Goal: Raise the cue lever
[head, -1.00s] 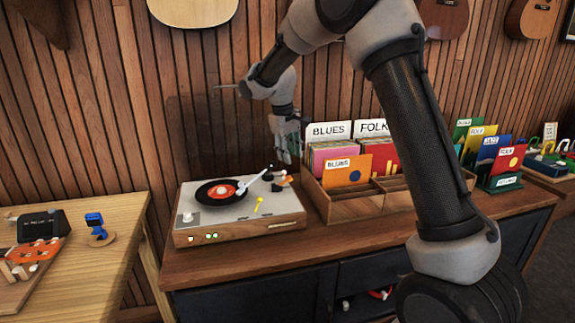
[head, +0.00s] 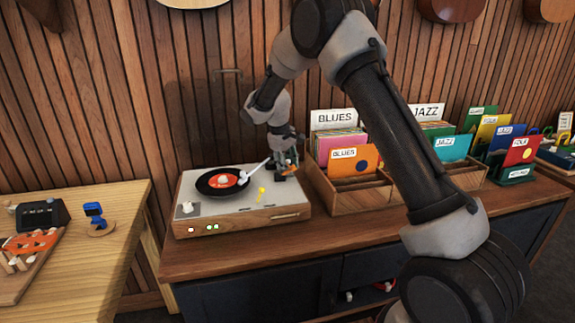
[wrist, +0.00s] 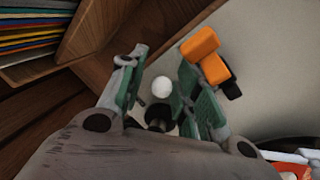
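The record player (head: 190,208) stands at the left of the dark cabinet, a black disc with an orange label (head: 223,180) on it. Its white tonearm (head: 254,171) reaches from the right rear over the disc. My gripper (head: 284,175) is low over the deck's right rear corner, pointing down. In the wrist view its green-padded fingers are open. Between them shows a white round knob (wrist: 161,87) near a dark round part (wrist: 158,116). An orange piece with a black base (wrist: 206,55) is beside the right finger. I cannot tell which part is the cue lever, nor whether anything touches.
A wooden record crate (head: 348,202) stands close to the right of the player. A wooden table (head: 105,235) with small items is at the left. Guitars hang on the slatted wall.

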